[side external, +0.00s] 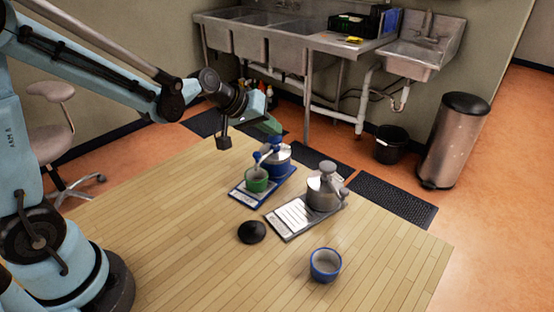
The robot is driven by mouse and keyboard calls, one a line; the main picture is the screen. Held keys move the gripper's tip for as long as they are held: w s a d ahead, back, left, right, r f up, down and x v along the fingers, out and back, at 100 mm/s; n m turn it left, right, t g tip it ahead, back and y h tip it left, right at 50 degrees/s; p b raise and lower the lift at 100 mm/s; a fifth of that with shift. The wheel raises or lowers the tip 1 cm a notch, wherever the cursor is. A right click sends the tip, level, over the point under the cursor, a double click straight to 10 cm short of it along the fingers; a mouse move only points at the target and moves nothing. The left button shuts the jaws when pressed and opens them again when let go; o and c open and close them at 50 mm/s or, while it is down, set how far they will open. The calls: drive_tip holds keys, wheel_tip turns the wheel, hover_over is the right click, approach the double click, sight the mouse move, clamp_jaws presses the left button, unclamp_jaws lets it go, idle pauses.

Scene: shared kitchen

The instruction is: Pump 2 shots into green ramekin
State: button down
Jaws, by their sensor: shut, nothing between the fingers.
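The green ramekin (256,184) stands upright on a blue tray (240,194) near the table's far edge. A blue pump dispenser (284,154) stands on the same tray, just behind the ramekin. Its pale spout points down toward the ramekin. My gripper (271,134) is shut and empty, right above the dispenser's pump head. I cannot tell whether it touches the pump head. The ramekin's inside is too small to read for contents.
A grey metal pump dispenser (325,193) stands on a grey tray (284,231) to the right. A blue ramekin (326,267) stands near the front, and a black rounded object (252,232) lies left of the grey tray. The table's left front (175,240) is clear.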

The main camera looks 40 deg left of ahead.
drive_tip(key=shift+f, duration=0.7)
idle(0.6)
drive_tip(key=shift+r, duration=1.65)
wheel_tip(320, 180, up, 6)
idle(2.4)
hover_over(271, 138)
drive_tip(key=shift+f, duration=3)
